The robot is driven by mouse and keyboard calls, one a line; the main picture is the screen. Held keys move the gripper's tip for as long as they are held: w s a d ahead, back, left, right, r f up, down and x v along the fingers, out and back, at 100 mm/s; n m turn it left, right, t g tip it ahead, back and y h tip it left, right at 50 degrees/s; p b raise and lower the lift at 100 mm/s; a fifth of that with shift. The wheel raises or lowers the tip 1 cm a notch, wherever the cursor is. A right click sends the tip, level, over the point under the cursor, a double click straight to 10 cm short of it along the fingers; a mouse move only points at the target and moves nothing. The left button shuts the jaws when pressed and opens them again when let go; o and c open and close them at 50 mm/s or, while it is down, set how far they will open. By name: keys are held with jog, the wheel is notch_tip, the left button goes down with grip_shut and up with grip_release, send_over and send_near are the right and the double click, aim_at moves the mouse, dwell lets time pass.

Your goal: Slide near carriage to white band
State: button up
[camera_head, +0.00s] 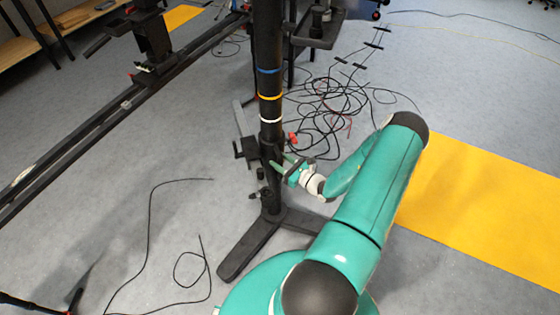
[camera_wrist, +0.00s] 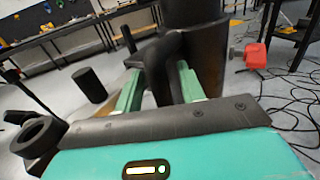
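A black upright post (camera_head: 268,45) carries blue, yellow and white bands. The white band (camera_head: 270,120) is the lowest of them. The near carriage (camera_head: 268,150) is a dark sleeve around the post, just below the white band; it shows large in the wrist view (camera_wrist: 208,45). A red knob (camera_head: 292,137) sticks out on its right, also seen in the wrist view (camera_wrist: 255,56). My gripper (camera_head: 287,162) is at the carriage's right side. In the wrist view its green fingers (camera_wrist: 160,82) stand on both sides of the carriage's black curved handle (camera_wrist: 160,62), which fills the gap between them.
A long black slider rail (camera_head: 110,115) runs diagonally at the left with another carriage (camera_head: 152,40) on it. The post's splayed feet (camera_head: 248,248) rest on the grey floor. Tangled black cables (camera_head: 325,110) lie behind the post. A yellow floor area (camera_head: 485,200) is at the right.

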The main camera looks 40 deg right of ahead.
jog(key=shift+w, duration=0.25)
jog(key=shift+c, duration=0.2)
grip_shut()
notch_tip(320, 180, up, 11)
jog(key=shift+f, duration=0.1)
dwell(0.3)
jog(key=shift+o, duration=0.2)
grip_release()
